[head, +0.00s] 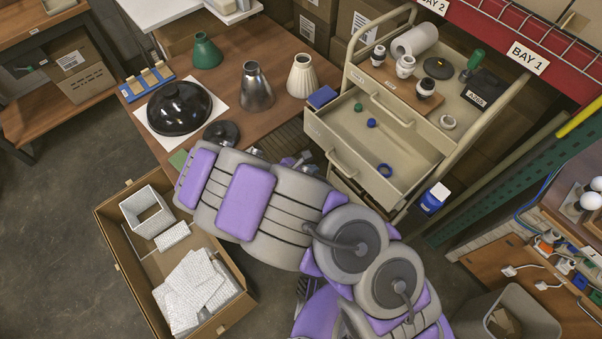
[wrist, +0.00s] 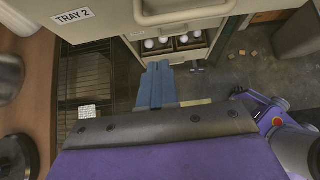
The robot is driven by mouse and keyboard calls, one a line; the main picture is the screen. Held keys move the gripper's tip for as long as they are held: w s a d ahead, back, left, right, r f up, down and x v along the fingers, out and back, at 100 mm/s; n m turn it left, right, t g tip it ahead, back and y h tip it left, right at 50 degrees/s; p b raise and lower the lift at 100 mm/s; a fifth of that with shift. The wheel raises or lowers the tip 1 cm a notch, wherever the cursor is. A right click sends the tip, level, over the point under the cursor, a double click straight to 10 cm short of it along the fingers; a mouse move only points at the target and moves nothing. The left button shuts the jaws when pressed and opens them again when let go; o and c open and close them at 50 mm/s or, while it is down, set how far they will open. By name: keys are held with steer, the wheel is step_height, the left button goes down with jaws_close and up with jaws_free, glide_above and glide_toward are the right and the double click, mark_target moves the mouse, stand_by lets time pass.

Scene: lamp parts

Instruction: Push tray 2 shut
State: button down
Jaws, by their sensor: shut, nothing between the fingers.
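Tray 2 (head: 318,131) is a beige drawer pulled well out of the cart, with a few small green and blue parts inside. Its front faces lower left and carries a bar handle. In the wrist view the tray 2 front (wrist: 108,22) spans the top, with its label at left and the handle at centre. My gripper (wrist: 158,66) is shut and empty, its blue fingers together just below the tray front in that picture. I cannot tell whether they touch it. In the head view my arm hides most of the gripper.
A lower compartment with white bulbs (wrist: 165,43) shows beneath tray 2. The beige cart (head: 352,80) holds lamp parts on top. A wooden table (head: 225,85) with shades stands left. A cardboard box (head: 112,222) sits on the floor at lower left.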

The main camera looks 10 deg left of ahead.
steer(key=shift+w+d+r+b, duration=0.2)
steer(key=shift+w+d, duration=0.4)
steer(key=shift+w, duration=0.25)
steer(key=shift+w+d+r+b, duration=0.1)
steer(key=shift+w+d+b, duration=0.1)
steer(key=shift+w+d, duration=0.5)
steer(key=shift+w, duration=0.15)
glide_above(363, 138)
steer(key=shift+s+a, duration=0.2)
steer(key=shift+s, duration=0.05)
steer(key=shift+w+d+r, duration=0.1)
steer(key=shift+w+d, duration=0.05)
steer(key=shift+w, duration=0.05)
